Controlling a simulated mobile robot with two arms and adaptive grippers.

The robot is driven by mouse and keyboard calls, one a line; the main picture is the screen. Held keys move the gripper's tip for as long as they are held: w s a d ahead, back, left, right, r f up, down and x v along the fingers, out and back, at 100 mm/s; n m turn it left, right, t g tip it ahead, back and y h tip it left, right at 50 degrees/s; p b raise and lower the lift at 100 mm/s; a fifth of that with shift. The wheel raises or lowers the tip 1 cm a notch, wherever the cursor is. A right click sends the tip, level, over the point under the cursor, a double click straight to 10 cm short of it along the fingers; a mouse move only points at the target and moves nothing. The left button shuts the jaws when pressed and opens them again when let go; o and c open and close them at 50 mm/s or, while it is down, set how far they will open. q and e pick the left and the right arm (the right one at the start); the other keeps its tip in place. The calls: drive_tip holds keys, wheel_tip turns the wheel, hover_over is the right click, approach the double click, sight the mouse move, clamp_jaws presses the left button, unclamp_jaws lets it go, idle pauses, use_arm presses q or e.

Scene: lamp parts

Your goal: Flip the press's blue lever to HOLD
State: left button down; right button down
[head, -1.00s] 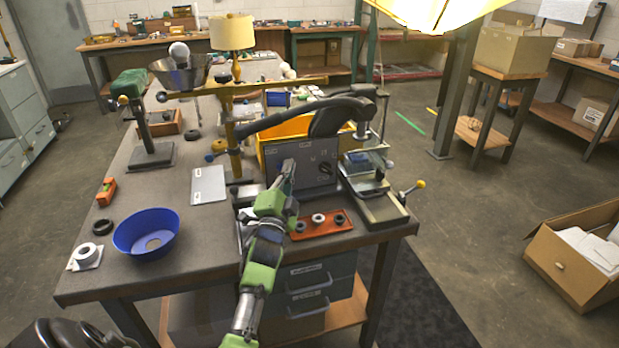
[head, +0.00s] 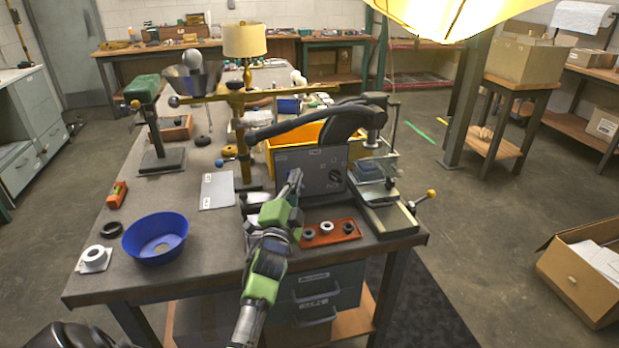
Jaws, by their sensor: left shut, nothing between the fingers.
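The grey control panel (head: 325,181) stands near the right end of the bench, with small pale labels and a black knob (head: 335,176). The press (head: 378,195), with a yellow-tipped handle, stands just right of it. My left gripper (head: 296,174) is shut and empty. Its tips are in front of the panel's left part and cover some of it; I cannot tell whether they touch it. I cannot make out the blue lever or a HOLD mark; the lever may be behind the gripper. My right gripper is not in view.
A red tray (head: 346,231) with several rings lies right of my left arm. A yellow post with a crossbar (head: 238,130) stands left of the panel, and a dark curved arm passes above it. A blue bowl (head: 155,238) and a grey plate (head: 217,190) lie left.

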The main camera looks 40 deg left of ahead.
use_arm(q)
drive_tip(key=v, duration=1.1)
drive_tip(key=shift+s, duration=0.1)
